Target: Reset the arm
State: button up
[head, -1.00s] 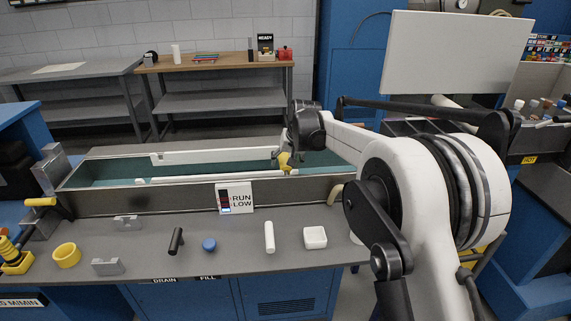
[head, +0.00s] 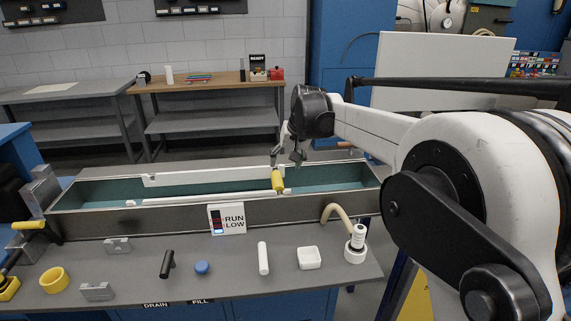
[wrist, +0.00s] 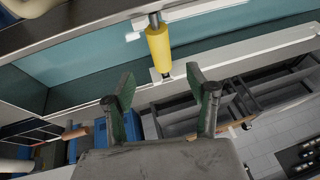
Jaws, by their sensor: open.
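My gripper (head: 288,157) is open and empty in the head view, above the long metal trough (head: 120,220). Its two fingers (wrist: 160,85) stand apart in the wrist view with nothing between them. A yellow cylindrical grip (head: 278,180) is just below the fingers, at the white bar across the trough. It also shows in the wrist view (wrist: 159,48), beyond the fingertips and apart from them. My white arm reaches in from the right and hides part of the room behind it.
A sign reading RUN LOW (head: 233,220) is on the trough's front. The bench holds a yellow ring (head: 54,281), a black cylinder (head: 167,264), a blue cap (head: 202,267), a white rod (head: 263,258), a white dish (head: 309,258) and a hose (head: 338,213). A large white panel (head: 440,75) stands behind my arm.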

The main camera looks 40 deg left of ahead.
dwell(0.3)
jog(key=w+d+r+m+t, duration=0.1)
jog(key=d+r, duration=0.3)
jog(key=d, duration=0.6)
jog(key=d+r+m, duration=0.1)
jog(key=d+r, duration=0.2)
jog(key=d, duration=0.7)
jog(key=w+d+r+m+t, duration=0.1)
jog(key=d+r, duration=0.3)
jog(key=d, duration=0.6)
jog(key=s+d+r+m+t+h, duration=0.1)
jog(key=s+d, duration=0.3)
jog(key=d, duration=0.6)
jog(key=s+d+m+t+h, duration=0.1)
jog(key=s+d, duration=0.4)
jog(key=d, duration=0.4)
jog(key=s+d+f+m+h, duration=0.1)
jog(key=s+d+f, duration=0.2)
jog(key=s+d, duration=0.3)
jog(key=s+d+f+m+t, duration=0.1)
jog(key=s+d+f, duration=0.2)
jog(key=s+d, duration=0.3)
jog(key=s+d+f+m+h, duration=0.1)
jog(key=s+d+f, duration=0.3)
jog(key=s+d, duration=0.2)
jog(key=shift+s+d+m+h, duration=0.25)
jog(key=shift+d+m+h, duration=0.05)
jog(key=shift+d, duration=0.3)
